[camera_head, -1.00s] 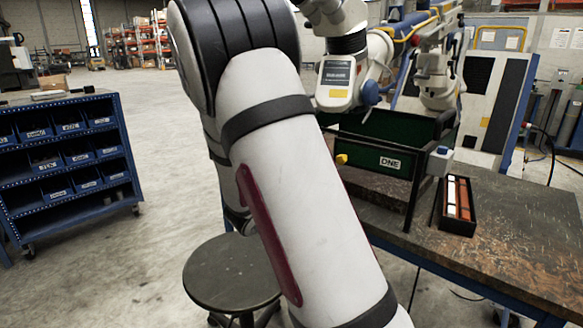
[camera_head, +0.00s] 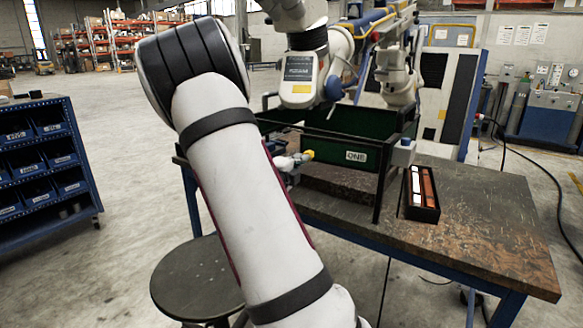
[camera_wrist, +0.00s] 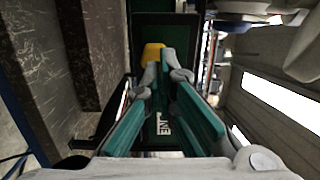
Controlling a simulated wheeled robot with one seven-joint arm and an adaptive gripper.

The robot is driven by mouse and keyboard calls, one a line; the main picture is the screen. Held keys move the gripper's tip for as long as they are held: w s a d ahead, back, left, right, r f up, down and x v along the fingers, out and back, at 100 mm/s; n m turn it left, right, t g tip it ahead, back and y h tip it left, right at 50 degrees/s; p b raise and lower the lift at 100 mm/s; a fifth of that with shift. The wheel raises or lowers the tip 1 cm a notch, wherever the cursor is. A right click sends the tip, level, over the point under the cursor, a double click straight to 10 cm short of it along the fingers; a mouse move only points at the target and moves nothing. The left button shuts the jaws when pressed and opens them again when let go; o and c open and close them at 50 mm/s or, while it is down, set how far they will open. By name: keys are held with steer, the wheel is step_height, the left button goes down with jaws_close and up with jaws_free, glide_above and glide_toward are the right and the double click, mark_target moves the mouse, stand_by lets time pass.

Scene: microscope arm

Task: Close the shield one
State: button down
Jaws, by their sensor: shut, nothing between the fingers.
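Shield one is a dark green panel (camera_head: 340,148) with a white ONE label, set in a black frame on the workbench. Its label also shows sideways in the wrist view (camera_wrist: 163,124). A yellow knob (camera_head: 308,155) sits at the panel's left end; in the wrist view the knob (camera_wrist: 152,52) is just beyond and left of my fingertips. My gripper (camera_wrist: 171,68) is shut and empty, with teal finger pads. In the head view my gripper (camera_head: 291,161) is just left of the knob, partly behind my arm. I cannot tell whether it touches the knob.
A microscope head (camera_head: 301,75) hangs above the green panel. A black tray with orange and white strips (camera_head: 421,193) lies on the workbench (camera_head: 480,235) to the right. A round stool (camera_head: 195,280) stands in front; a blue bin rack (camera_head: 45,165) is at left.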

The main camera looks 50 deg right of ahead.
steer(key=shift+w+d, duration=0.1)
steer(key=shift+d, duration=0.7)
steer(key=d+b, duration=0.1)
steer(key=b, duration=0.1)
steer(key=w+d+b, duration=0.1)
steer(key=b, duration=0.1)
steer(key=shift+w+d, duration=0.2)
steer(key=shift+d, duration=0.15)
